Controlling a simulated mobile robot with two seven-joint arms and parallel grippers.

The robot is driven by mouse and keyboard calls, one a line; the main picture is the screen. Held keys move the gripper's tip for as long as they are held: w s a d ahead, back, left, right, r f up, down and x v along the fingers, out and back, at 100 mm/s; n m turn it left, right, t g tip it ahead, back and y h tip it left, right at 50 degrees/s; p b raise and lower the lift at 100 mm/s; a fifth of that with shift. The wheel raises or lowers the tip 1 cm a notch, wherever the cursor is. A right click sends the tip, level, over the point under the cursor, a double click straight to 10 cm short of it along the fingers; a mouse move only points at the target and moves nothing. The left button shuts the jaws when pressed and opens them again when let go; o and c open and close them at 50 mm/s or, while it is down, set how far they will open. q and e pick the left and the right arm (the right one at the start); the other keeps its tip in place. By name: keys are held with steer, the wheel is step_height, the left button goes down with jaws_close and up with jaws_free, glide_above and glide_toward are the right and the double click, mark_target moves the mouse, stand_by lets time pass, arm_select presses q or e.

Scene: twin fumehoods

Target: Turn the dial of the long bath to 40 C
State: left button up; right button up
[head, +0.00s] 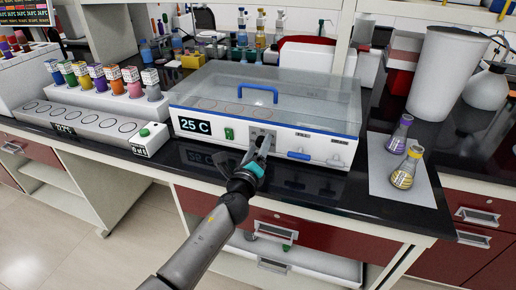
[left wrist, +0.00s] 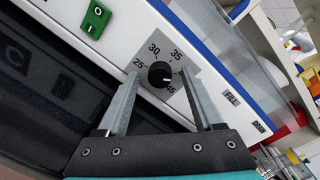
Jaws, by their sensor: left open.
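The long bath (head: 318,147) is a white box with a clear lid and a blue lid handle (head: 258,94). Its display (head: 195,125) reads 25 C. The dial (left wrist: 160,74) is a black knob on a grey plate, with 25, 30, 35 and 45 legible around it; the 40 mark is hard to make out. In the head view the gripper largely covers the dial. My left gripper (head: 260,149) is at the bath's front panel. In the left wrist view its open fingers (left wrist: 158,88) stand either side of the dial, with gaps visible. My right gripper is not in view.
A green switch (left wrist: 95,19) is left of the dial. A blue front handle (head: 299,156) is to the right. Two flasks (head: 401,137) stand on a pale mat (head: 388,189) at right. A low block with round wells (head: 82,119) is at left.

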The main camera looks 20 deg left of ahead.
arm_select(q)
steer(key=shift+s, duration=0.1)
steer(key=s, duration=1.5)
steer(key=shift+d+r+p, duration=0.15)
steer(key=shift+d+p, duration=0.05)
steer(key=shift+p, duration=0.2)
steer(key=s+a+f+n+g, duration=0.1)
steer(key=s+f+n+g, duration=0.25)
steer(key=f, duration=0.65)
steer(key=s+f+n+g, duration=0.2)
steer(key=s+f+n, duration=0.15)
steer(key=f, duration=0.55)
steer(key=s+a+f+n+g, duration=0.1)
steer(key=s+f+n+g, duration=0.25)
steer(key=f, duration=0.65)
steer(key=s+f+n+g, duration=0.2)
steer(key=s+f+n, duration=0.2)
steer(key=s, duration=0.5)
steer(key=s+f+n+g, duration=0.3)
steer(key=s+f+n, duration=0.2)
steer(key=s, duration=0.5)
steer(key=s+f+n+g, duration=0.2)
steer(key=s+f+n, duration=0.2)
steer(key=s+f, duration=0.4)
steer(key=shift+s+a+g, duration=0.25)
steer(key=shift+s+g, duration=0.15)
steer(key=shift+s, duration=0.85)
steer(key=shift+n, duration=0.25)
